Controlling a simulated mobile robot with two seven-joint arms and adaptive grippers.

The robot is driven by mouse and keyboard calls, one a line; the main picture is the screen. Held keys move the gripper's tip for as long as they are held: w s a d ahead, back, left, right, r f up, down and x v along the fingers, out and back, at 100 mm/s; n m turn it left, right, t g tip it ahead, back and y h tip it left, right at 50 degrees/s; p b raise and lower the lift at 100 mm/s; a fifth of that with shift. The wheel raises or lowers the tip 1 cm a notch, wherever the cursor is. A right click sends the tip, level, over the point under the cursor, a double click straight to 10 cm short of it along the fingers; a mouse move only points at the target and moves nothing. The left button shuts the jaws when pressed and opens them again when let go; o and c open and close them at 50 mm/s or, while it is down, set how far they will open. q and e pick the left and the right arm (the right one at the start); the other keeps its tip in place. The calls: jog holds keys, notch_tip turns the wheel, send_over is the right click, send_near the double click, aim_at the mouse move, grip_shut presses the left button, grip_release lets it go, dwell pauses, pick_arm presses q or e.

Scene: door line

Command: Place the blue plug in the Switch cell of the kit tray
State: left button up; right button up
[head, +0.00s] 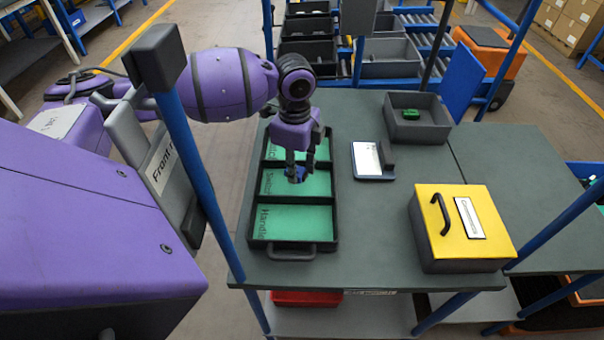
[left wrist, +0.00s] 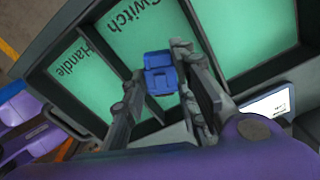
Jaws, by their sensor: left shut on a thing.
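The kit tray (head: 255,228) is black with green-floored cells and lies on the left part of the grey table. The Switch cell (head: 318,184) is its middle cell; the Handle cell is nearest the front handle. My left gripper (head: 299,172) points down over the Switch cell and is shut on the blue plug (head: 298,175). In the left wrist view the blue plug (left wrist: 160,74) sits between the fingertips, against the green Switch cell (left wrist: 150,28). I cannot tell whether the plug touches the cell floor. My right gripper is not in view.
A white-faced stand (head: 368,158) is right of the tray. A grey bin (head: 428,132) with a green piece (head: 411,114) stands at the back. A yellow-lidded box (head: 480,240) stands at the front right. Blue posts (head: 205,165) rise at the table edge. Table between tray and box is clear.

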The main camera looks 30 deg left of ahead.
pick_arm(q)
jog(key=shift+w+a+f, duration=0.1)
jog(key=shift+w+f, duration=0.05)
jog(key=shift+f, duration=0.75)
jog(key=shift+w+a+f, duration=0.1)
jog(key=shift+f, duration=0.8)
jog(key=shift+f, duration=0.2)
jog(key=o, duration=0.9)
jog(key=shift+r, duration=0.15)
notch_tip(320, 180, up, 12)
jog(key=shift+r, duration=0.1)
